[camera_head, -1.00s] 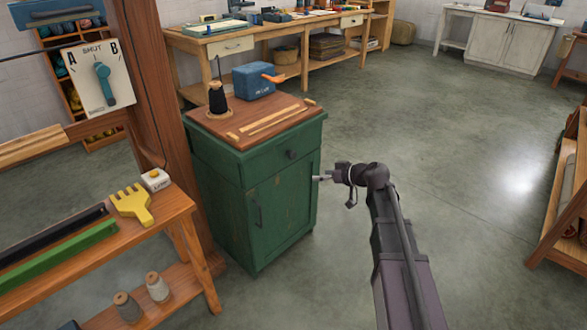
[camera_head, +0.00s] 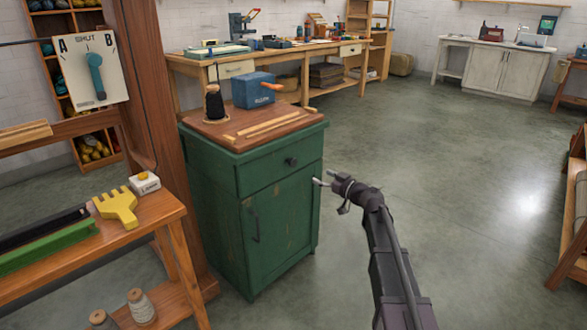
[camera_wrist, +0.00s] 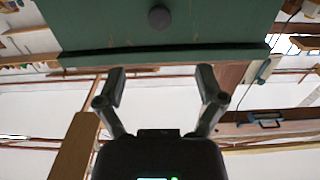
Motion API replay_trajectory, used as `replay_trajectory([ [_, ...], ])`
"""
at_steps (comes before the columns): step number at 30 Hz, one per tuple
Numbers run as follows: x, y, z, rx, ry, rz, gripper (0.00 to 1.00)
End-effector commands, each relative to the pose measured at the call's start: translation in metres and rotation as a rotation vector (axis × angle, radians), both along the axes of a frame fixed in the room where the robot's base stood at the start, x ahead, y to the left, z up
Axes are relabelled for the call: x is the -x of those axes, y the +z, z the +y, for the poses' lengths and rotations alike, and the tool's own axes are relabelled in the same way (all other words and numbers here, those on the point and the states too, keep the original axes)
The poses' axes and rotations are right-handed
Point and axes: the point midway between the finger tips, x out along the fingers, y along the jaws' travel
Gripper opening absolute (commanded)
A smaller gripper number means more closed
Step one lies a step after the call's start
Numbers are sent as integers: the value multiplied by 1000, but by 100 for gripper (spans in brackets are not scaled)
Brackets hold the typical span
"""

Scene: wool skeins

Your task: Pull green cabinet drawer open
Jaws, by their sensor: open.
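The green cabinet (camera_head: 224,205) stands left of my arm, with a closed drawer (camera_head: 268,172) above a closed door (camera_head: 272,225). The drawer has a dark round knob (camera_head: 291,161); the door has a dark upright handle (camera_head: 256,226). My gripper (camera_head: 321,180) is open and empty, just right of the drawer front and a little lower than the knob in the head view. In the wrist view, the knob (camera_wrist: 160,17) shows on a green face (camera_wrist: 105,22) at the top, beyond and between the spread fingers (camera_wrist: 160,85). No finger touches the knob.
A black yarn cone (camera_head: 213,103), a blue box (camera_head: 253,90) and wooden strips (camera_head: 268,125) sit on the cabinet top. A bench with a yellow comb (camera_head: 117,207) is at left, a wooden rack (camera_head: 570,225) at far right. The floor (camera_head: 440,160) between is clear.

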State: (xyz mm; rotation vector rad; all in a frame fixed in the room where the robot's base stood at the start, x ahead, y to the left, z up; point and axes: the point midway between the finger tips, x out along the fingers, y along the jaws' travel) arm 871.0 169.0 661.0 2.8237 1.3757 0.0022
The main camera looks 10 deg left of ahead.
Motion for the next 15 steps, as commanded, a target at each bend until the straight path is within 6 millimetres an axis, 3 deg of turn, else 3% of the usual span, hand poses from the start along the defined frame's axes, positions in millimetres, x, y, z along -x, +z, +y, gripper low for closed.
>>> replay_trajectory([
  [15, -5, 0, 6, 0, 1, 1, 88],
])
